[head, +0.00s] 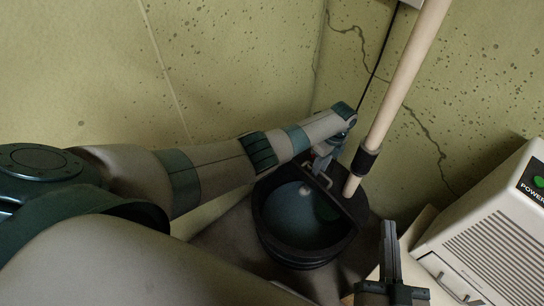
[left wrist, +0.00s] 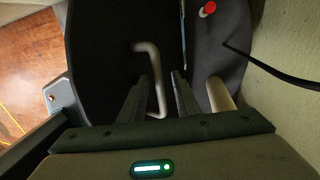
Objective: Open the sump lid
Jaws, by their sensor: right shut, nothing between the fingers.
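The round black sump pit (head: 297,258) stands in the corner with its round mouth showing a blue-grey inside. A dark, straight-edged piece, seemingly the sump lid (head: 338,198), lies along the right side of that mouth; I cannot tell its tilt. In the left wrist view a black lid surface (left wrist: 105,55) carries a bent pale metal handle (left wrist: 157,72). My left gripper (head: 322,165) is at the lid's upper edge. Its fingers (left wrist: 158,85) are apart, with the handle showing between them; contact is unclear. My right gripper (head: 390,232) is shut and empty, right of the pit.
A pale pipe (head: 400,85) rises beside the lid, with a black collar and a thin dark cord nearby. A beige vented appliance (head: 490,245) stands at the right. Cracked, stained walls (head: 240,60) close in behind. A red knob (left wrist: 208,9) shows in the left wrist view.

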